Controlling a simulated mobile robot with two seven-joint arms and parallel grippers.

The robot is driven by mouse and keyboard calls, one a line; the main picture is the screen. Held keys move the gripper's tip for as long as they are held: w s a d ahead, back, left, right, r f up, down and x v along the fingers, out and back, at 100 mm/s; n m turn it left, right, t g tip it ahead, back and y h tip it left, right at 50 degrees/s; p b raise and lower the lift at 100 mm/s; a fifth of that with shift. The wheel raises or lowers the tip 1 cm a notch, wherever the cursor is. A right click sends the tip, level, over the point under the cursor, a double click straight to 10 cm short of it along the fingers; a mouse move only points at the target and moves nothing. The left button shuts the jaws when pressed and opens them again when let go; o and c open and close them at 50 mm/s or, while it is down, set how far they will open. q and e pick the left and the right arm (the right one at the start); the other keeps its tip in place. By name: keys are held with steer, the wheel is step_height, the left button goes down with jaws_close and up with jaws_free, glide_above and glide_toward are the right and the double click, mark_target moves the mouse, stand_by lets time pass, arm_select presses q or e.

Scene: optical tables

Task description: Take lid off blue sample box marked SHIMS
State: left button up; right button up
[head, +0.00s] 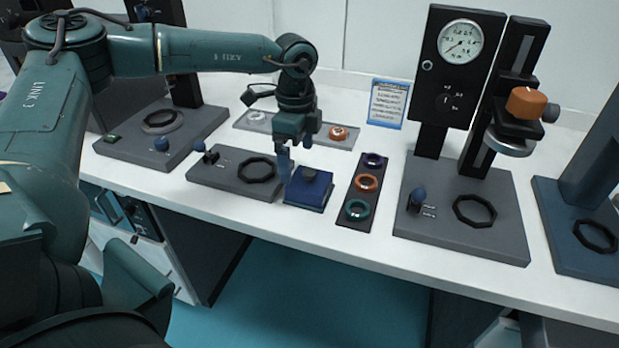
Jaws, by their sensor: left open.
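A blue box (305,201) with a lid stands near the front edge of the white table. A dark knob (309,174) sits on top of its lid. Any marking on the box is too small to read. My left gripper (283,165) points down at the box's upper left, its fingers open and close to the knob. I cannot tell whether a finger touches the lid. The lid appears to be on the box. My right gripper is not in view.
A dark tray with purple, orange and teal rings (367,183) lies right of the box. A dark base plate (220,176) with a black ring is left of it. A dial gauge stand (460,215) rises at right. A blue-edged card (386,104) stands behind.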

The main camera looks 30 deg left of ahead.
mark_target(300, 177)
arm_select(q)
steer(key=shift+w+d+f, duration=0.1)
steer(key=shift+w+f, duration=0.05)
steer(key=shift+f, duration=1.75)
steer(key=shift+c, duration=0.6)
steer(key=c, duration=1)
steer(key=shift+o, duration=0.2)
